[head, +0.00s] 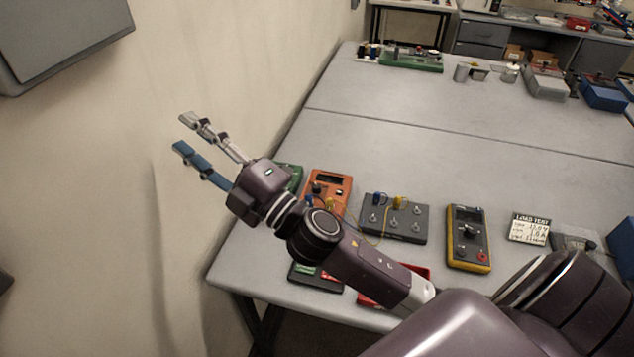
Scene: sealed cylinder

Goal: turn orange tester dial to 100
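The orange tester (328,185) lies on the grey table near its left edge, with a dark display at its top. Its lower part is partly hidden behind my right arm, and I cannot make out the dial's setting. My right gripper (184,133) reaches past the table's left edge, up and left of the tester, apart from it. Its two fingers, one blue and one grey, are spread with nothing between them. My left gripper does not show.
Right of the tester are a dark box with knobs (393,219), a yellow multimeter (467,238) and a "LOAD TEST" card (529,229). A red tray (368,300) is partly under my arm. A wall (120,200) stands left. The table's middle (400,150) is clear.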

